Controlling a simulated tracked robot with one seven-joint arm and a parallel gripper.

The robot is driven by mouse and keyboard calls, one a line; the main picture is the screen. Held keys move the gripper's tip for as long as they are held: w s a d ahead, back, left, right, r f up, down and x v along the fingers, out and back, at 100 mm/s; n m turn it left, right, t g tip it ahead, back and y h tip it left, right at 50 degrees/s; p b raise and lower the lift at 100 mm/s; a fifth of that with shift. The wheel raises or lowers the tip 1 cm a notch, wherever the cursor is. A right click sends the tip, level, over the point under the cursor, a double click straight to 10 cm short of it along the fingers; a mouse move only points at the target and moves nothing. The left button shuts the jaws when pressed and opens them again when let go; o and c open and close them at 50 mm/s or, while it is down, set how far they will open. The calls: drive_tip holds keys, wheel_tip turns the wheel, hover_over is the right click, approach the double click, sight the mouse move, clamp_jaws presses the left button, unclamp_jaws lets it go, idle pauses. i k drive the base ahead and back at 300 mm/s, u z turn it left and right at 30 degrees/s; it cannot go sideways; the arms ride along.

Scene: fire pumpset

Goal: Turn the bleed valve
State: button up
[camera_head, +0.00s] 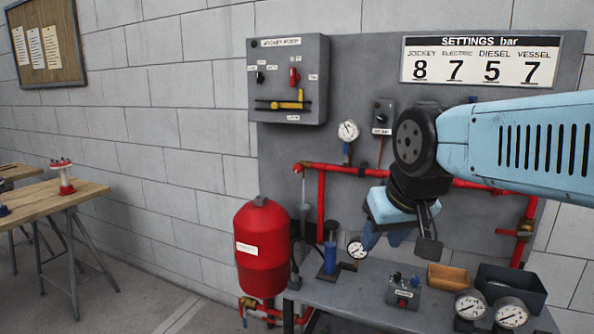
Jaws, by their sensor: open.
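No label here reads bleed valve, so I cannot tell which fitting it is. Candidates are a brass valve with a red handle (524,229) on the right-hand red pipe, a brass fitting (247,303) under the red vessel, and a small fitting (299,168) at the pipe's left end. My gripper (401,246) points down, open, in front of the grey panel and above the bench. It is left of the right-hand valve and right of the vessel, apart from both in the picture. My arm hides part of the panel and the horizontal pipe.
The red vessel (263,248) stands left of the grey bench (345,293). A small gauge (356,248), a grey switch box (404,291), a wooden tray (447,276), a dark bin (512,287) and two large gauges crowd the bench. A jockey pump box (289,80) hangs upper left on the panel.

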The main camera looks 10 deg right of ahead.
sight(298, 168)
drive_tip(key=z, duration=0.05)
drive_tip(key=i, duration=0.9)
drive_tip(key=u, duration=0.1)
